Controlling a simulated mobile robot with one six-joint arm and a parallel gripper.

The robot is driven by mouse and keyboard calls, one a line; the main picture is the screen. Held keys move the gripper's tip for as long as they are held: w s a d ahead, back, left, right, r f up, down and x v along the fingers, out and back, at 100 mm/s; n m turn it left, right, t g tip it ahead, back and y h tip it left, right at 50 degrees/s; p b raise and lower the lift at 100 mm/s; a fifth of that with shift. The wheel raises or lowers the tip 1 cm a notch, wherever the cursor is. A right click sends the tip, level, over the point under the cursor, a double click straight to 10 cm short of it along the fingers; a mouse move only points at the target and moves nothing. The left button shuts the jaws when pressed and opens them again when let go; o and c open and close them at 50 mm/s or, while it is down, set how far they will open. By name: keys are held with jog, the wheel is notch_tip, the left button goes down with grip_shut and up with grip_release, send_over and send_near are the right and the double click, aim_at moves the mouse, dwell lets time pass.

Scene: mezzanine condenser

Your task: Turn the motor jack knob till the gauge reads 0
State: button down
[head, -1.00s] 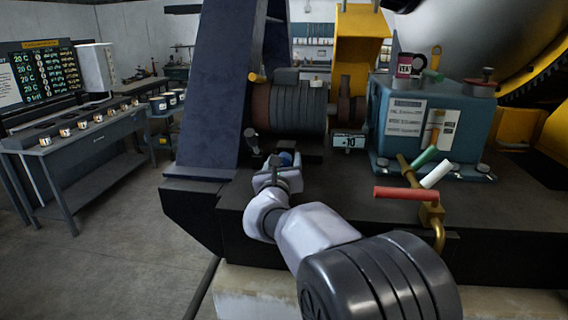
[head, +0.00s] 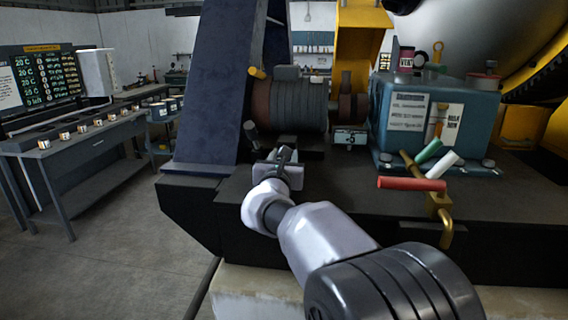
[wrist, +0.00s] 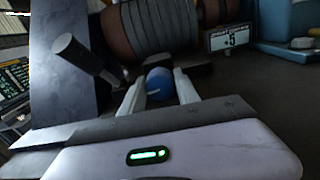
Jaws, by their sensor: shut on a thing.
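The motor jack knob is a round blue knob (wrist: 160,84) with a pale mark, in the middle of the wrist view. My gripper (wrist: 158,92) has one pale finger on each side of it and is shut on it. In the head view my gripper (head: 283,157) is at the front of the motor's dark base and hides the knob. The gauge (wrist: 230,38) is a small display right of the motor; it appears to read +5 in the wrist view. The gauge also shows in the head view (head: 350,137), too small to read surely.
A ribbed motor (head: 290,104) stands behind the knob. A dark lever with a grey handle (wrist: 78,52) rises close left of my gripper. A grey bench (head: 80,145) is at left.

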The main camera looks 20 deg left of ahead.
jog(key=c, duration=0.9)
grip_release()
jog(key=p+v, duration=0.1)
jog(key=v, duration=1.6)
jog(key=shift+s, duration=0.25)
jog(key=shift+d, duration=0.1)
